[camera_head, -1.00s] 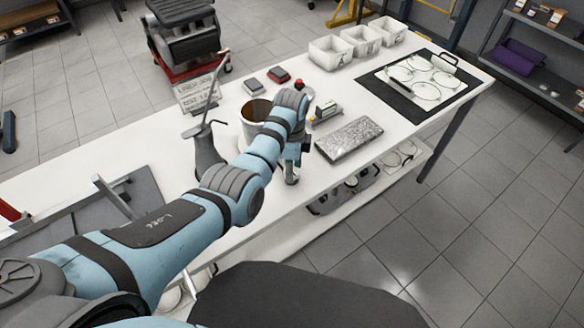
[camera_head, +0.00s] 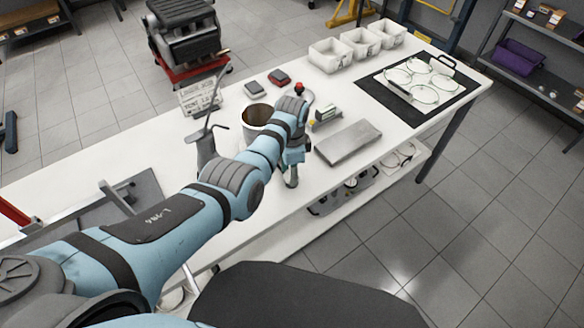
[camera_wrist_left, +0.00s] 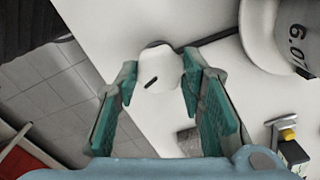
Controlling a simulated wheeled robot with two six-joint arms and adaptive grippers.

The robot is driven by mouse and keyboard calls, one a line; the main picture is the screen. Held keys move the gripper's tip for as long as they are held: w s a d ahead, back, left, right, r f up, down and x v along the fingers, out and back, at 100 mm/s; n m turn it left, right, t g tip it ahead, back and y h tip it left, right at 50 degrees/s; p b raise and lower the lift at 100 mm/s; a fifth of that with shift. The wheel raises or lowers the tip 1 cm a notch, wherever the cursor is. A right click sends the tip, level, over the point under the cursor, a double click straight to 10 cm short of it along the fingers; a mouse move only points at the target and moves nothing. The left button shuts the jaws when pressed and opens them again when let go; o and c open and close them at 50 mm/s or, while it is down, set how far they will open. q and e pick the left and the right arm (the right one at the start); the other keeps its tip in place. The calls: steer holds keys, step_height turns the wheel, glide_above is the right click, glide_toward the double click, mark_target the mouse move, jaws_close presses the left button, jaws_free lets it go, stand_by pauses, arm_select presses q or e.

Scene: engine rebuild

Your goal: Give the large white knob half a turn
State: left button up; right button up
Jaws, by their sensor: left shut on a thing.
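The large white knob (camera_wrist_left: 158,72) shows in the left wrist view, with a short dark mark on its face. My left gripper (camera_wrist_left: 160,62) has its two teal-padded fingers on either side of the knob and is shut on it. In the head view my left gripper (camera_head: 291,165) points down near the front edge of the white bench. My own wrist and fingers hide most of the knob there. My right gripper is not in view.
A bucket-like container (camera_head: 256,114) stands just behind my left wrist. A flat grey plate (camera_head: 348,142) lies to the right on the bench (camera_head: 225,235). White bins (camera_head: 330,55) and a black mat (camera_head: 440,107) with round glass pieces are farther right.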

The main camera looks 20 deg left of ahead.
arm_select(q)
steer(key=n+p, duration=0.1)
steer(key=n, duration=0.2)
steer(key=shift+s+f+n, duration=0.1)
steer(key=shift+s+n, duration=0.05)
steer(key=shift+n, duration=0.25)
steer(key=n, duration=0.7)
steer(key=shift+p, duration=0.3)
steer(key=n, duration=0.4)
steer(key=shift+f+n, duration=0.1)
steer(key=shift+n, duration=0.2)
steer(key=n, duration=0.3)
steer(key=shift+s+n, duration=0.1)
steer(key=shift+n, duration=0.3)
steer(key=n, duration=0.8)
steer(key=shift+n, duration=2)
